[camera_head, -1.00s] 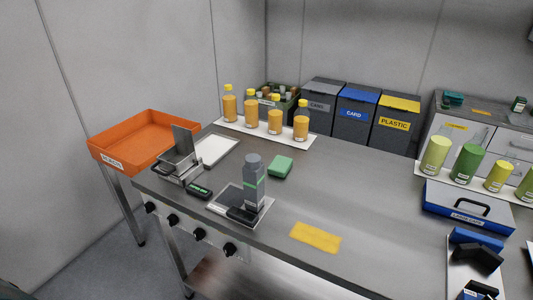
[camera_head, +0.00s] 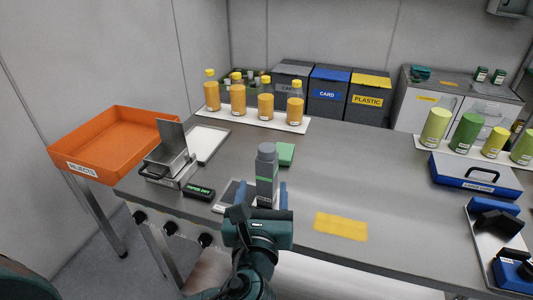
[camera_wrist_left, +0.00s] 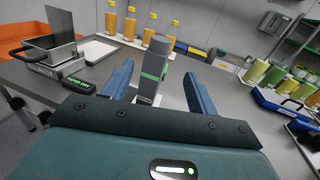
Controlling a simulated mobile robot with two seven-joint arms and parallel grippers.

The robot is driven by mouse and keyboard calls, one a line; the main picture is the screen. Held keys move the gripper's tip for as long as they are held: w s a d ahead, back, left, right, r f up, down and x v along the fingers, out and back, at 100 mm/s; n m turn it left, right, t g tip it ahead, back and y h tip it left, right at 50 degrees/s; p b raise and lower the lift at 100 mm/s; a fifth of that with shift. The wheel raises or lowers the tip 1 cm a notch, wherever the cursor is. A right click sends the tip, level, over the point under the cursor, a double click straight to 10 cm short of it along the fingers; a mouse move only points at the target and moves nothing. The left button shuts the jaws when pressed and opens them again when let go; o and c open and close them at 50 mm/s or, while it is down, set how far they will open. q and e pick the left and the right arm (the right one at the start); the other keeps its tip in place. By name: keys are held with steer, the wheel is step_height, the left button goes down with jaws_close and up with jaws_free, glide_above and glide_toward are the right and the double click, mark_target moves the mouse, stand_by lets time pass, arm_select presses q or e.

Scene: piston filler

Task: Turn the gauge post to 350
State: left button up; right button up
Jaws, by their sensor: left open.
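The gauge post (camera_head: 266,165) is a grey upright post with a green band, standing on a plate (camera_head: 228,196) near the table's front edge. It also shows in the left wrist view (camera_wrist_left: 155,68). My left gripper (camera_head: 267,192) is open in front of the post. Its two blue fingers (camera_wrist_left: 160,88) point toward the post, one on each side, with gaps showing and no contact that I can make out. The post's base is partly hidden by the gripper. No reading of 350 can be made out. My right gripper is not in view.
A small black display box (camera_head: 199,192) and a metal press-like device (camera_head: 168,165) stand left of the post. A green block (camera_head: 285,154) lies close behind it. Orange bottles (camera_head: 265,104) stand farther back. A yellow mat (camera_head: 341,226) lies right; the table around it is clear.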

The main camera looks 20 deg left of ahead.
mark_target(266, 156)
arm_select(q)
steer(key=p+x, duration=0.1)
steer(key=x, duration=1.2)
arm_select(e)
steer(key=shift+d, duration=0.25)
arm_select(q)
steer(key=c, duration=1)
steer(key=shift+r, duration=0.1)
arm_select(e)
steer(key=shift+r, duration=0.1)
